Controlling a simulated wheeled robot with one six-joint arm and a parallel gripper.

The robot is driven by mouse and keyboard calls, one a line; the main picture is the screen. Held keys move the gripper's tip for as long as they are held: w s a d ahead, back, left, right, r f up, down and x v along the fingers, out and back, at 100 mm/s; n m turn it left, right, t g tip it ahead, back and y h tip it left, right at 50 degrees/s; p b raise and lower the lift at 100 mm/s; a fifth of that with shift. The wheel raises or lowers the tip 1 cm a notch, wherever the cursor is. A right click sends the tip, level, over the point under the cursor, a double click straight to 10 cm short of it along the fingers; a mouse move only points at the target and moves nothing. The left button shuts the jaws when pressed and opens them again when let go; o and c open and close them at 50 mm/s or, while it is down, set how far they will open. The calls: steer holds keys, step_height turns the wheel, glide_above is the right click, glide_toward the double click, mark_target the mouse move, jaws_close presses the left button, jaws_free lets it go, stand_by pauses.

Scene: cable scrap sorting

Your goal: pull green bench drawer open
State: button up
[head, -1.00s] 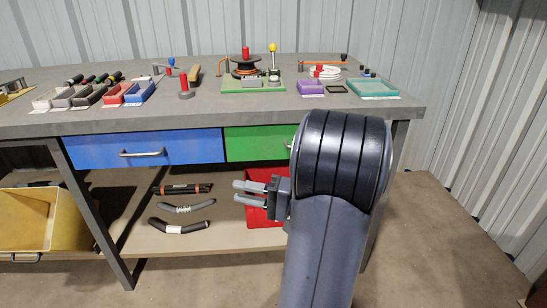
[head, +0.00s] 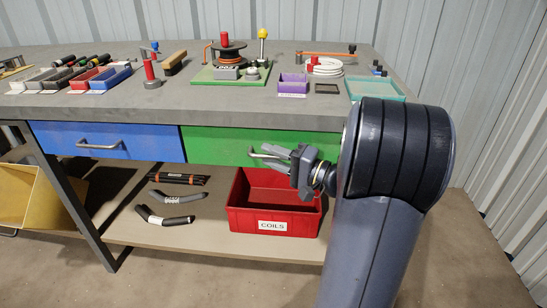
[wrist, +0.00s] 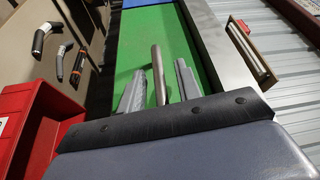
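The green drawer (head: 222,147) sits under the bench top to the right of the blue drawer, and looks closed, its front level with the blue one. It also shows in the wrist view (wrist: 135,45). Its metal bar handle (head: 262,151) is partly hidden by my gripper (head: 274,154) in the head view. In the wrist view the handle (wrist: 157,62) lies between the two fingers of my gripper (wrist: 160,68). The fingers are apart, with a visible gap on each side of the bar.
A red bin labelled COILS (head: 272,225) stands on the lower shelf below my gripper. The blue drawer (head: 120,142) is to the left. A green tray (head: 375,88) and a purple tray (head: 293,84) sit on the bench top (head: 200,105). Open floor lies in front.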

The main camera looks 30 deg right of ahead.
steer(key=shift+c, duration=0.4)
jaws_close()
